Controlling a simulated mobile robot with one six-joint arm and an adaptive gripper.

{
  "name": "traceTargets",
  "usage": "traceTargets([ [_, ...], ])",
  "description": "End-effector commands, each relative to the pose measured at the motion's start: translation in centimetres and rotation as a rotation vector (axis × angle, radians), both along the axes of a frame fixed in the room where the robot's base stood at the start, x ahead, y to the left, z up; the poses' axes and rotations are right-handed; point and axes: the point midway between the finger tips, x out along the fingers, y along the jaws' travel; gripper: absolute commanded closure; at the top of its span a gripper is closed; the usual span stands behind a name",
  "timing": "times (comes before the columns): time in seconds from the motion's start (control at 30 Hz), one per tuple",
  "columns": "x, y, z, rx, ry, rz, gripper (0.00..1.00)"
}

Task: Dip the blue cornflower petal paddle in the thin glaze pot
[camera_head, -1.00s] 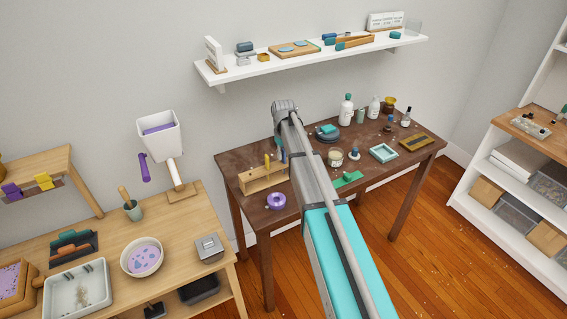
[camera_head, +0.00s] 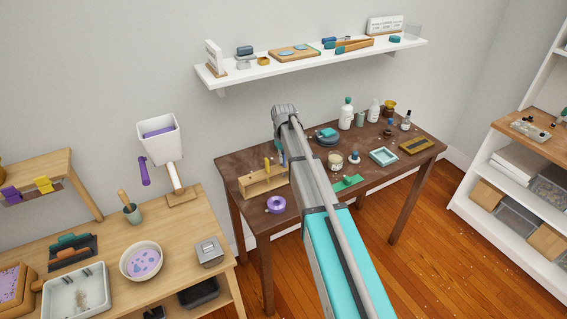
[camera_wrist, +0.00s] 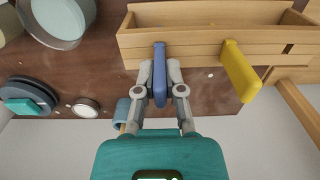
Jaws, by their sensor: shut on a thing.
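In the wrist view my gripper (camera_wrist: 160,92) is shut on the blue petal paddle (camera_wrist: 159,75), with one finger on each side of it. The paddle's far end overlaps the front edge of the wooden rack (camera_wrist: 205,40); I cannot tell whether it is still seated there. In the head view my arm hides the gripper, and the rack (camera_head: 263,182) stands on the dark table just left of the arm. A yellow paddle (camera_wrist: 241,70) is in the rack beside the blue one. I cannot tell for certain which vessel is the thin glaze pot.
A clear round jar (camera_wrist: 62,18) stands near the rack in the wrist view. A white shelf (camera_head: 310,65) hangs above.

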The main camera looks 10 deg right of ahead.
Motion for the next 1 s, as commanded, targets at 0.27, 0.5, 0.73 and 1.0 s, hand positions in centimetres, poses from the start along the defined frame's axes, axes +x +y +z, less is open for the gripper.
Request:
traceTargets([
  [0.27,0.0,0.0,0.7,0.000,0.000,0.000,1.00],
  [0.5,0.0,0.0,1.0,0.000,0.000,0.000,1.00],
  [0.73,0.0,0.0,1.0,0.000,0.000,0.000,1.00],
  [1.0,0.0,0.0,1.5,0.000,0.000,0.000,1.00],
])
